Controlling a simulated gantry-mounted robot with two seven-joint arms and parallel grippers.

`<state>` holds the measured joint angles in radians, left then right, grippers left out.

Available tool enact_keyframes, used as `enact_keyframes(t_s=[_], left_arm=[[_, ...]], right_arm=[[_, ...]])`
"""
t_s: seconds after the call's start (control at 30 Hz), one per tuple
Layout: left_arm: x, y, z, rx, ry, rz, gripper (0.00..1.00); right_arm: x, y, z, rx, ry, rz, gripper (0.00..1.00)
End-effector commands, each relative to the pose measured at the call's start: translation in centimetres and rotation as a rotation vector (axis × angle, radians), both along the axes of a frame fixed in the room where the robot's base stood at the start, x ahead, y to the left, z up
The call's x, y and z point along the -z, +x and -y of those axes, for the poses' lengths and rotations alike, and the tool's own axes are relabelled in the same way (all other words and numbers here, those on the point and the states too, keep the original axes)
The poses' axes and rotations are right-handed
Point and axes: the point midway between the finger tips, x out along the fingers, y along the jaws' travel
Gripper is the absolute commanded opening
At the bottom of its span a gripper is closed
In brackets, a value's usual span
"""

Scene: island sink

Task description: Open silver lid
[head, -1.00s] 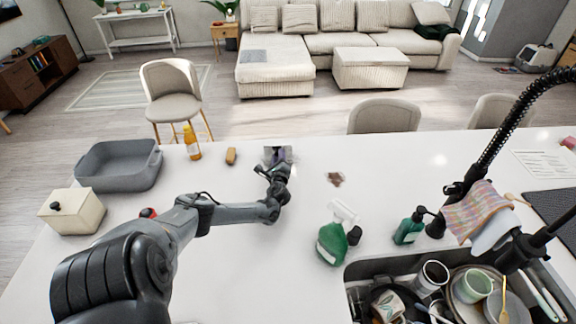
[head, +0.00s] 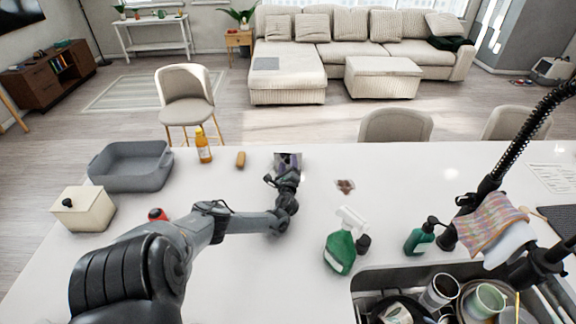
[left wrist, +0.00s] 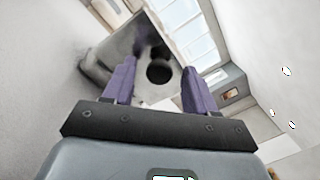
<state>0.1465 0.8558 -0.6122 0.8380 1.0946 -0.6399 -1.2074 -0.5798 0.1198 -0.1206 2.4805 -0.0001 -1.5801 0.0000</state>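A small silver-grey thing (head: 297,157) stands at the far edge of the white counter, mostly hidden behind my left gripper (head: 287,165). In the left wrist view it is a silver, flat-faced body (left wrist: 112,52) with a round black knob or opening (left wrist: 158,72); I cannot tell which. My left gripper (left wrist: 159,68) has its two purple fingers apart, with the black round part showing between the fingertips. I cannot tell whether the fingers touch the silver thing.
A grey tray (head: 130,180), a cream box with black knob (head: 82,222), an orange bottle (head: 203,148) and a yellow-brown block (head: 241,160) stand left. A green spray bottle (head: 340,252) and full sink (head: 362,285) are right. The counter's near middle is clear.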

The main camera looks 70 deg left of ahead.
Motion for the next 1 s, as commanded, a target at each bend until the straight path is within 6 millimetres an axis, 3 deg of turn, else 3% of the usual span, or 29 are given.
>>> enact_keyframes(t_s=[0.37,0.7,1.0], left_arm=[[-0.1,-0.2,0.8,0.001,-0.002,0.0,0.57],[0.0,-1.5,4.8,-0.001,-0.004,0.0,0.57],[0.6,-2.2,7.0,0.0,-0.001,0.0,0.57]], right_arm=[[-0.9,0.0,0.2,-0.003,-0.007,-0.001,0.43],[-4.4,0.0,0.0,0.0,-0.001,-0.001,0.43],[-5.7,0.0,-0.1,0.004,0.004,-0.001,0.43]])
